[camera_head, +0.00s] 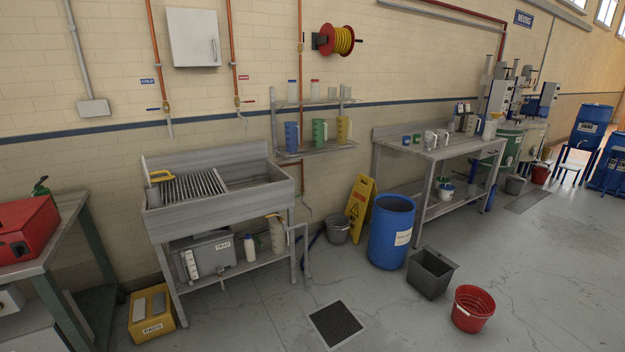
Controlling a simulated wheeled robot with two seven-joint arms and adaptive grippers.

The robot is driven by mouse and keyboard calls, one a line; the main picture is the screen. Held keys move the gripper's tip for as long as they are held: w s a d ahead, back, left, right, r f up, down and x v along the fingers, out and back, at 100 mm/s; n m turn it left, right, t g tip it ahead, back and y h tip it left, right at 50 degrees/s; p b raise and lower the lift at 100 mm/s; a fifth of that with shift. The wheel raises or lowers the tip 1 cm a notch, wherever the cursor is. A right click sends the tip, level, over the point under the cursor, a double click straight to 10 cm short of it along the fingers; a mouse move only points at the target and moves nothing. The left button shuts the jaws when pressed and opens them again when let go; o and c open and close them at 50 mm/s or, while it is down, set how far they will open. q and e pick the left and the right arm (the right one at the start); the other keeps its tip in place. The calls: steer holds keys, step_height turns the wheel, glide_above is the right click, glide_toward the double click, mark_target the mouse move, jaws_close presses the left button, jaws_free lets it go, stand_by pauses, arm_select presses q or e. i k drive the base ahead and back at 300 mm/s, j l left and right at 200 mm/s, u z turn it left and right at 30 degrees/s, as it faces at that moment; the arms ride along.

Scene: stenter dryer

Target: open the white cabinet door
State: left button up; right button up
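A white cabinet (193,37) hangs high on the brick wall, above the metal sink and left of the hose reel. Its door (190,38) looks closed, with a small dark vertical handle (214,48) near the right edge. Neither of my grippers nor my arms shows in the head view. The cabinet's inside is hidden.
The metal sink unit (222,193) stands below the cabinet. A red case (25,230) is on a bench at left. Copper pipes (233,50) flank the cabinet. A blue barrel (391,232), grey bin (430,273) and red bucket (472,309) stand on the floor.

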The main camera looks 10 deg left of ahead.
mark_target(194, 36)
steer(key=i+l, duration=0.1)
steer(key=i, duration=1.85)
steer(key=i+u, duration=0.25)
steer(key=i, duration=0.3)
steer(key=i+l+u, duration=0.25)
steer(key=i, duration=0.25)
steer(key=i+l+u, duration=0.25)
steer(key=i, duration=0.25)
